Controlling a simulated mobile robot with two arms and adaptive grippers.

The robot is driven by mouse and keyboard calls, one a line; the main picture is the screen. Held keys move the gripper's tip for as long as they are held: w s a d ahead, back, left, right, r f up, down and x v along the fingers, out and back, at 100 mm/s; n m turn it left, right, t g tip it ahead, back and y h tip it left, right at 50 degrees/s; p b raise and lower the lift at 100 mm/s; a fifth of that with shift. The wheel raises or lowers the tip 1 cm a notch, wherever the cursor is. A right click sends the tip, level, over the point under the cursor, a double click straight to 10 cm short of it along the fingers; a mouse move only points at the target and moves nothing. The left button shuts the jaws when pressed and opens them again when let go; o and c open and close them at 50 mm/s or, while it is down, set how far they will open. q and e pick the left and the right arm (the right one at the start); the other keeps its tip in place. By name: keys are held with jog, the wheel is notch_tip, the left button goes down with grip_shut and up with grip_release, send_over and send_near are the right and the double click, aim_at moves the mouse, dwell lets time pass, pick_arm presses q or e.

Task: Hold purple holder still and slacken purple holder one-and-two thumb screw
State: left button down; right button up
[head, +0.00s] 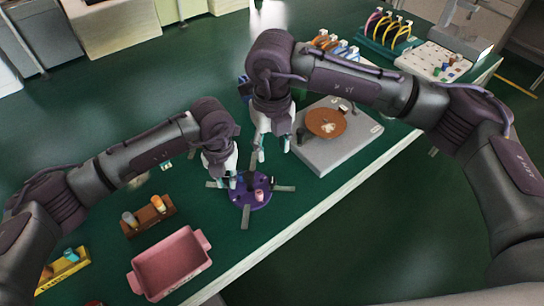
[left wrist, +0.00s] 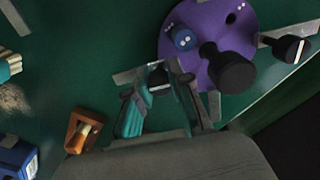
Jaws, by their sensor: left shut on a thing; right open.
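The purple holder (head: 240,197) is a disc with grey arms reaching outward, lying on the green bench. In the left wrist view the purple holder (left wrist: 205,20) shows a blue cylinder (left wrist: 183,38), a large black knob (left wrist: 232,72) and another black knob (left wrist: 290,47) on a grey arm. My left gripper (head: 232,181) is at the holder's left side, shut on it near a grey arm; its fingers also show in the left wrist view (left wrist: 165,95), and the exact contact is partly hidden. My right gripper (head: 274,151) is open and empty, above and behind the holder. I cannot tell which knob is one-and-two.
A grey machine (head: 345,153) with a brown disc (head: 326,122) stands right of the holder. A pink tray (head: 170,262), a brown block (head: 150,215) and a yellow rack (head: 62,272) are at the lower left. The bench front edge runs close below the holder.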

dwell(0.4)
pick_arm(q)
jog(key=c, duration=1)
grip_release()
